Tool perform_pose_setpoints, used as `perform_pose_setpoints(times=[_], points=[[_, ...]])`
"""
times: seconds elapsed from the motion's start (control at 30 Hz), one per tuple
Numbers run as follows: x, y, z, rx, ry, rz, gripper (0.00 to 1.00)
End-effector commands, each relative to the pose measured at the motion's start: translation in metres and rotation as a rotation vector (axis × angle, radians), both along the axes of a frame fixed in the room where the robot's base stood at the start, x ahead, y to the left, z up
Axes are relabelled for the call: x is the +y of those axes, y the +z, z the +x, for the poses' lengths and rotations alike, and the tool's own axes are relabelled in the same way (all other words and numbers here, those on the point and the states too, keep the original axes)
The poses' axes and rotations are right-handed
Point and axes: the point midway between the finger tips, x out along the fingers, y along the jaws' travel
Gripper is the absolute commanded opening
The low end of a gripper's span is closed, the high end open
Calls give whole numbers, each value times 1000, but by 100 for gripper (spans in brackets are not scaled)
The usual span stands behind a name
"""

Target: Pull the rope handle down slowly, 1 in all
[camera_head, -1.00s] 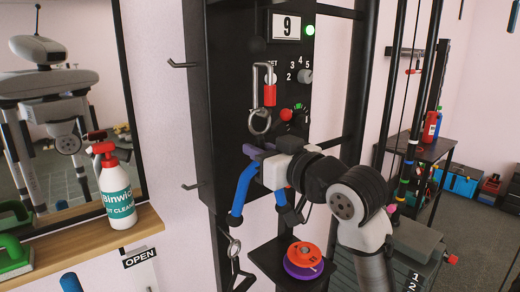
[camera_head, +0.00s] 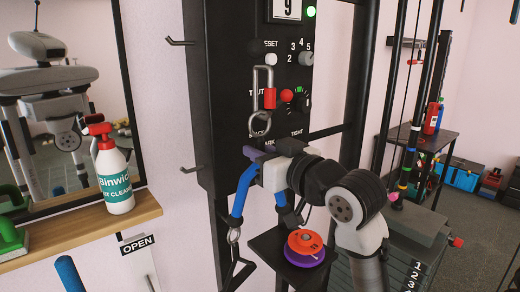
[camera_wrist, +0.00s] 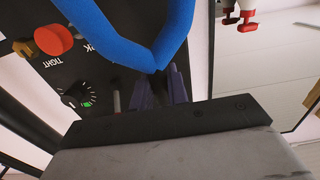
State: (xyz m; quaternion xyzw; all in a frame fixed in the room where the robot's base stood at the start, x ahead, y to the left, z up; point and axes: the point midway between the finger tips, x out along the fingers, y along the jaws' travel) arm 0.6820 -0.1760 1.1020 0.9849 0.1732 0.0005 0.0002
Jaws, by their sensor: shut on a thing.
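The rope handle is a bent blue grip, with one arm (camera_head: 243,192) showing left of my gripper. In the wrist view its bend (camera_wrist: 157,55) sits between the purple fingertips. My gripper (camera_head: 258,154) is shut on it at the front of the black panel (camera_head: 225,100). Above the gripper hangs a metal carabiner with a red sleeve (camera_head: 269,98) and a ring (camera_head: 260,125) under it. My gripper (camera_wrist: 160,85) hides how the ring joins the handle. A display (camera_head: 288,8), cut off at the top edge, reads 9.
A red ball knob (camera_head: 287,96) and a dial (camera_head: 304,101) stick out right of the carabiner. Orange and purple discs (camera_head: 305,246) sit below my gripper. A spray bottle (camera_head: 115,180) stands on the wooden shelf (camera_head: 70,230) at left.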

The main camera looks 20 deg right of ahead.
Motion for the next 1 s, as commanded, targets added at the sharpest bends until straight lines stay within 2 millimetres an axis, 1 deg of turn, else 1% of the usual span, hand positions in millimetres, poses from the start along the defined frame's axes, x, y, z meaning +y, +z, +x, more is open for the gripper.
perform_pose_setpoints(times=[0.03,0.27,0.37,0.63,0.9,1.0], points=[[1,-6,1,6,2,0,0],[0,-4,1,6,1,0,0],[0,-7,1,6,2,0,0],[1,-29,1,6,2,2,0],[0,-27,1,7,1,1,0],[0,-31,1,7,2,1,0]])
